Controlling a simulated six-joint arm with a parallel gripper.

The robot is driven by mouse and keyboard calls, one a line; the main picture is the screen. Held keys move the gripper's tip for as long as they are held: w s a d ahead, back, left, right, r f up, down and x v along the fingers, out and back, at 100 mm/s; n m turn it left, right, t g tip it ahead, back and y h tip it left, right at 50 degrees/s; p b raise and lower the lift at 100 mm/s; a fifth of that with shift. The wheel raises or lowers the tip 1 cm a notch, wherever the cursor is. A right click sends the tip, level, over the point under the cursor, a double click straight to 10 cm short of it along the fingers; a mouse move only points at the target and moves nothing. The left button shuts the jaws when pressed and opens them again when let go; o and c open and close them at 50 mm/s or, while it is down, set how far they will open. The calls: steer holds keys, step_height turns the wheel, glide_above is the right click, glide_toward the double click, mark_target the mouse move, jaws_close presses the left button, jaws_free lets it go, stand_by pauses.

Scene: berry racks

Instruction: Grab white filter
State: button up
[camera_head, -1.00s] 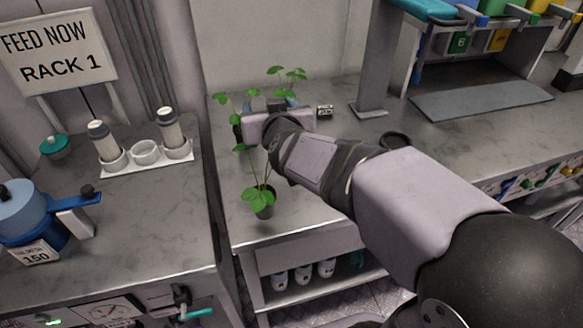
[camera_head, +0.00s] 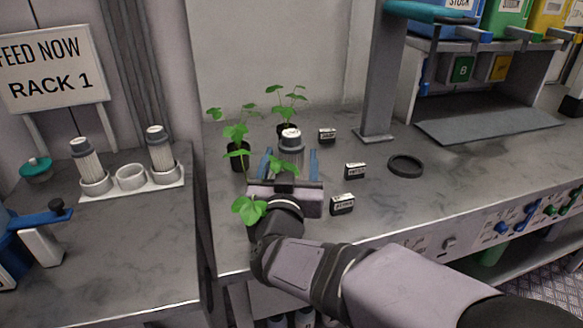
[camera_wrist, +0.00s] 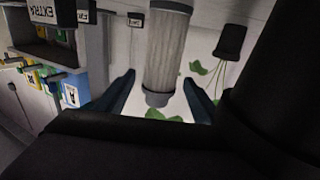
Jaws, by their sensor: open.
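A white filter (camera_head: 291,152), a pale pleated cylinder with grey end caps, stands on the bench beyond my gripper in the head view. My gripper (camera_head: 287,165) is open, with one blue finger on either side of the filter. In the wrist view the filter (camera_wrist: 167,52) appears between the two dark blue fingers of my gripper (camera_wrist: 158,98), with gaps showing on both sides. The filter's lower part is partly hidden by my gripper in the head view. Two similar filters stand in a white holder (camera_head: 132,178) at the left.
Potted seedlings stand close around: one pot (camera_head: 238,155) left of the gripper, another behind, and leaves (camera_head: 249,209) beside my wrist. Small labelled blocks (camera_head: 342,204) and a black ring (camera_head: 405,165) lie to the right. A grey post (camera_head: 378,85) rises behind.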

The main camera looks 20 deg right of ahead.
steer(key=x, duration=0.7)
steer(key=shift+b, duration=0.35)
steer(key=c, duration=1.2)
steer(key=shift+r, duration=0.1)
step_height(320, 180, up, 10)
steer(key=p, duration=0.3)
steer(key=shift+p, duration=0.4)
